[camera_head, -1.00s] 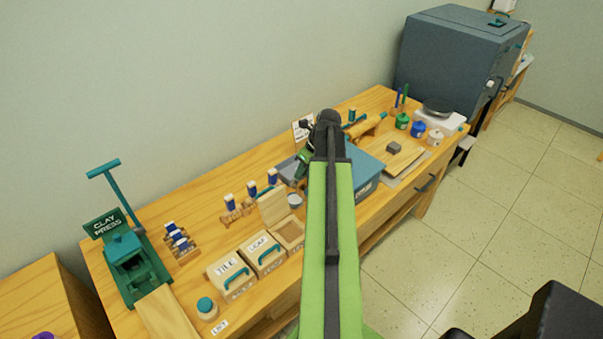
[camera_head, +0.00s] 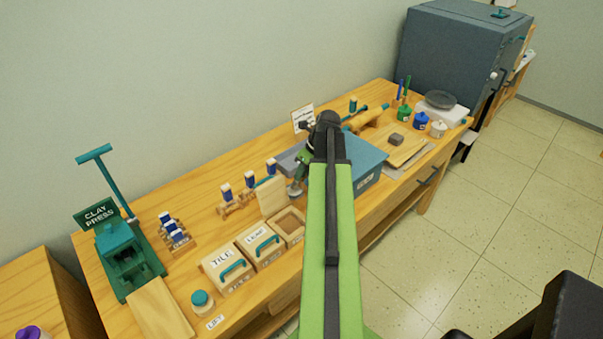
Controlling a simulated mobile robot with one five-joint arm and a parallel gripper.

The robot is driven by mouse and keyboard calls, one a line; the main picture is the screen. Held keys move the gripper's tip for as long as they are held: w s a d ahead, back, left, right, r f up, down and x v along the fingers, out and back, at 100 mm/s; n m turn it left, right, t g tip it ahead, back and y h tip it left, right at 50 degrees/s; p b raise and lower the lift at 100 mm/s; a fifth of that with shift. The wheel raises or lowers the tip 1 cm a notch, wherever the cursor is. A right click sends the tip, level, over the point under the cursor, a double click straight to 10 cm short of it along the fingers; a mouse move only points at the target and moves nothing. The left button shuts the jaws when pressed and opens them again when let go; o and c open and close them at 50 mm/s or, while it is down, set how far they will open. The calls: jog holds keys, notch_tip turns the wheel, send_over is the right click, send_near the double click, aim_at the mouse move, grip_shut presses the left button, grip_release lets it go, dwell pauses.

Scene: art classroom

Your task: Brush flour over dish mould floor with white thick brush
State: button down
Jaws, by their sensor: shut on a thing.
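My green arm reaches up the middle of the view and bends down at its black joint. My gripper (camera_head: 300,178) is small and partly hidden beside the arm, low over the bench, just behind and right of an open wooden mould. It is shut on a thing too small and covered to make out. The open mould (camera_head: 289,225), likely the dish mould, has its lid (camera_head: 272,196) standing upright behind its hollow. I cannot tell whether flour lies on its floor. A small grey round thing (camera_head: 295,189) shows right under the gripper.
Closed moulds marked TILE (camera_head: 227,268) and LEAF (camera_head: 260,244) stand left of the open one. Several blue-and-white upright tools (camera_head: 226,191) stand behind them. A blue box (camera_head: 369,160) is close right of my arm. The clay press (camera_head: 122,255) stands far left.

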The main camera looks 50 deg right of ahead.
jog(key=shift+f+b, duration=0.6)
jog(key=shift+b, duration=0.05)
dwell(1.4)
jog(key=shift+r, duration=0.1)
notch_tip(320, 180, up, 7)
jog(key=p, duration=0.7)
dwell(0.4)
